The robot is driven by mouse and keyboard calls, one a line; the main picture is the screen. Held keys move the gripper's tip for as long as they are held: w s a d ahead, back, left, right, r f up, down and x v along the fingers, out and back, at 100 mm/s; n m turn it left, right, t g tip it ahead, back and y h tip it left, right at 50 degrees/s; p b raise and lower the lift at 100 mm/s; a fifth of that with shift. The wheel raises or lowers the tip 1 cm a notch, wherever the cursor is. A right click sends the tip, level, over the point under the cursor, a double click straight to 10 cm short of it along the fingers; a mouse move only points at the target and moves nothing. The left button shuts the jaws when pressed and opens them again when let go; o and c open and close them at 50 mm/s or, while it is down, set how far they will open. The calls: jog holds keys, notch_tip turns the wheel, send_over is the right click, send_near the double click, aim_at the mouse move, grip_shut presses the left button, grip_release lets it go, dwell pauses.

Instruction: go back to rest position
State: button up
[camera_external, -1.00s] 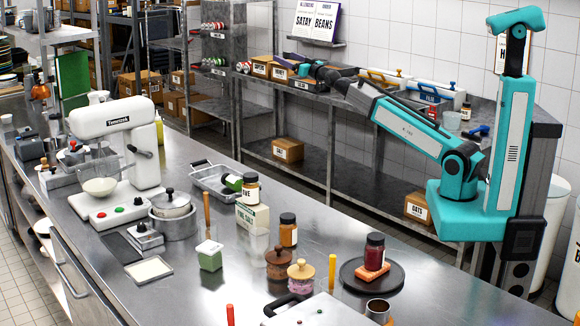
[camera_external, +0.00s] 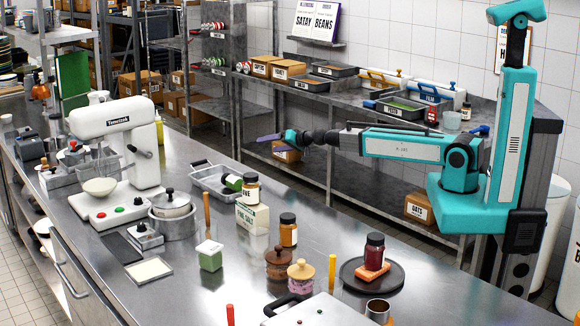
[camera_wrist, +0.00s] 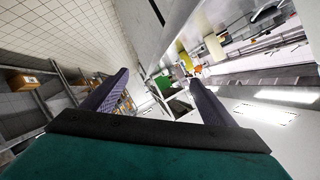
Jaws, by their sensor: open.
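My gripper (camera_external: 268,138) is at the end of my arm, which reaches level to the left across the gap between the front steel counter (camera_external: 440,290) and the back bench (camera_external: 350,140). It hangs in the air and touches nothing that I can see. In the wrist view, the two purple-grey fingers of my gripper (camera_wrist: 158,88) stand well apart with nothing between them.
On the front counter are a stand mixer (camera_external: 115,120), a salt box (camera_external: 252,217), several jars and a dark round plate (camera_external: 350,280). Trays (camera_external: 404,109) and cartons (camera_external: 288,70) line the back bench. An oats box (camera_external: 418,209) sits low beneath it.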

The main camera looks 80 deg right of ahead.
jog(key=s+a+f+m+g+y+p, duration=0.1)
jog(key=s+a+f+m+g+y, duration=0.1)
jog(key=s+a+f, duration=0.65)
jog(key=s+a+f+m+g+y+p, duration=0.1)
jog(key=s+a+f+g+y, duration=0.25)
jog(key=a+f, duration=0.95)
jog(key=s+a+f+m+g+y+p, duration=0.15)
jog(key=s+a+f, duration=0.5)
jog(key=f, duration=0.95)
jog(key=s+a+f+n+g+y+b, duration=0.1)
jog(key=s+a+f+n+g, duration=0.25)
jog(key=s, duration=0.35)
jog(key=s+a+f+n+g+b, duration=0.1)
jog(key=s+a+f+n+g, duration=0.2)
jog(key=s, duration=0.4)
jog(key=s+a+f+n+g+h+b, duration=0.1)
jog(key=s+n+g, duration=0.4)
jog(key=s+n, duration=0.6)
jog(key=shift+s+a+f+h+b, duration=0.3)
jog(key=shift+s+a+f+b, duration=0.65)
jog(key=shift+s, duration=1.55)
